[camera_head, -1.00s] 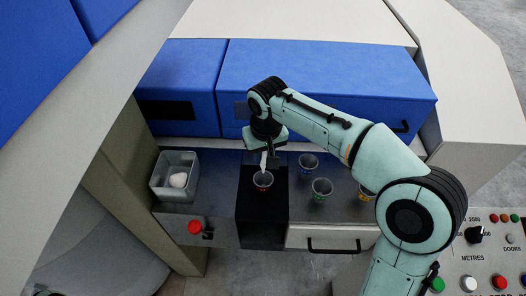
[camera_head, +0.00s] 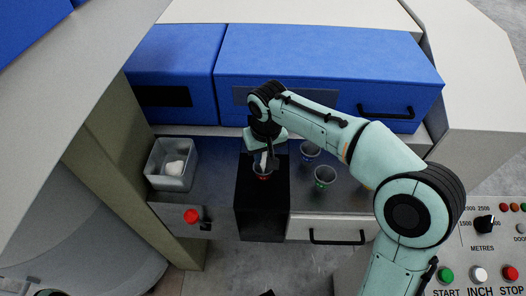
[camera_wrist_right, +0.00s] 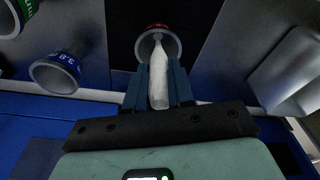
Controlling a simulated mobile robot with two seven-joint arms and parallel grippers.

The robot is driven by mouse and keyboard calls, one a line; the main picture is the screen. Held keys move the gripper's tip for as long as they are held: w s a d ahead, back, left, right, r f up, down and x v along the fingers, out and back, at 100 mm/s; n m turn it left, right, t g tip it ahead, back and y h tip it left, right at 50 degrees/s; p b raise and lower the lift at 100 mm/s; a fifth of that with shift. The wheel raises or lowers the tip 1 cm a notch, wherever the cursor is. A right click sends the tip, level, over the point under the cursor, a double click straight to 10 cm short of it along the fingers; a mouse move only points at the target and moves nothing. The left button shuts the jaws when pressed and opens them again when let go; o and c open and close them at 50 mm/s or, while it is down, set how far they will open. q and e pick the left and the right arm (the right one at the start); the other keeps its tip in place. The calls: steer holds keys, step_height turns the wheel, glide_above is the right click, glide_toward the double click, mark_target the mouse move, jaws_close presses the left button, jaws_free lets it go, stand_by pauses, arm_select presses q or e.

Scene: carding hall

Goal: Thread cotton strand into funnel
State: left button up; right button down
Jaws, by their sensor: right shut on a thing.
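The red-banded funnel (camera_head: 262,173) stands at the black block (camera_head: 250,205) on the grey ledge, mouth facing up. My right gripper (camera_head: 267,155) is directly above it, fingers shut on the white cotton strand (camera_head: 264,160). In the right wrist view the strand (camera_wrist_right: 159,80) lies between the two fingers (camera_wrist_right: 160,92). Its narrow tip reaches across the mouth of the funnel (camera_wrist_right: 146,46); how deep it sits inside I cannot tell.
A blue-banded funnel (camera_head: 309,151) and a green-banded funnel (camera_head: 325,177) stand right of the block. A grey bin (camera_head: 155,178) with white cotton (camera_head: 174,168) stands at left. A red knob (camera_head: 191,216) is on the ledge front. Blue covers (camera_head: 330,70) rise behind.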

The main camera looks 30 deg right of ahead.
steer(key=c, duration=0.9)
jaws_free()
steer(key=shift+r, duration=0.1)
steer(key=r+p, duration=0.1)
steer(key=r, duration=0.3)
steer(key=s+r+p, duration=0.1)
steer(key=r, duration=0.3)
steer(key=s+r+p, duration=0.1)
steer(key=r, duration=0.4)
steer(key=shift+a, duration=0.15)
